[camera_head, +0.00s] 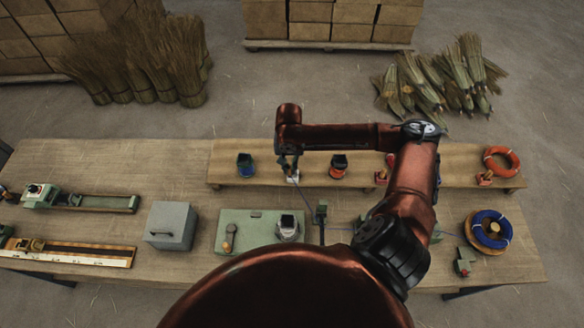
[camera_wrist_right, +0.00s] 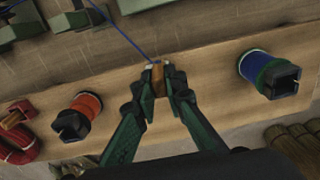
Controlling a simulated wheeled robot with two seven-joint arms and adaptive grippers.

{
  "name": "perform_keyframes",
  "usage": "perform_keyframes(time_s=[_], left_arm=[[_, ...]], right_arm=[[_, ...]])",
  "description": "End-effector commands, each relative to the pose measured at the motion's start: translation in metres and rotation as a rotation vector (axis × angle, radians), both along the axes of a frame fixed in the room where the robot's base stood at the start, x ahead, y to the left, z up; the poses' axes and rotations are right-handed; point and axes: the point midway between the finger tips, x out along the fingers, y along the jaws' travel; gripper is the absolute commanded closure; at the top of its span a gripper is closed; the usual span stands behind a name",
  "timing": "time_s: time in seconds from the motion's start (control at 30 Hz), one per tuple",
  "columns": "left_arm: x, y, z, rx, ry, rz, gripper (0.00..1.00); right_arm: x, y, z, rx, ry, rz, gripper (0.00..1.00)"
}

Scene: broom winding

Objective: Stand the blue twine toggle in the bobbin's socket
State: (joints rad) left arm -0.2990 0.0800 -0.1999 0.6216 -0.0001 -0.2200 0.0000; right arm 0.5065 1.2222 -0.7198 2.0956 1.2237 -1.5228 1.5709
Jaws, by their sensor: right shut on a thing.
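My right gripper (camera_head: 289,170) is over the raised shelf. In the right wrist view it (camera_wrist_right: 157,78) is shut on a small brown wooden toggle (camera_wrist_right: 159,82), and a blue twine (camera_wrist_right: 128,40) runs from there to the upper left. In the head view the twine (camera_head: 308,193) leads toward a small green post (camera_head: 321,212). A bobbin with a dark square top (camera_head: 289,226) stands on the green plate (camera_head: 258,218). A blue-wound bobbin (camera_head: 246,165) with a dark square top (camera_wrist_right: 283,79) stands on the shelf. My left gripper is out of view.
An orange-wound bobbin (camera_head: 338,168) stands on the shelf (camera_head: 455,160), with an orange coil (camera_head: 501,161) at its right end. A blue coil (camera_head: 490,218) lies on a round wooden disc at the right. A grey box (camera_head: 171,225) stands left of the plate.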

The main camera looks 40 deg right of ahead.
Motion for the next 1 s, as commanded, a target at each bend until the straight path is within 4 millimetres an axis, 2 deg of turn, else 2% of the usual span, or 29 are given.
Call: perform_keyframes(time_s=[0.03,0.2,0.4,0.57,0.83,1.0], left_arm=[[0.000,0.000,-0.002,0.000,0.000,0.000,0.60],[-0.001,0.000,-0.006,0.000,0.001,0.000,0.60],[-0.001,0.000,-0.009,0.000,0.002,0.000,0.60],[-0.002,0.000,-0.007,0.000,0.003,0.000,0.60],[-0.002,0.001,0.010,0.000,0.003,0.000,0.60],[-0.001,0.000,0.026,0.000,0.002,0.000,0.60]], right_arm=[[-0.006,0.008,0.010,0.000,-0.003,0.006,1.00],[-0.028,0.041,0.025,0.002,-0.001,0.004,1.00],[-0.045,0.065,0.039,0.001,-0.001,0.002,1.00],[-0.052,0.075,0.045,0.001,0.001,0.000,1.00],[-0.058,0.080,0.048,0.000,0.001,0.000,1.00],[-0.078,0.091,0.050,0.002,0.004,0.003,1.00]])
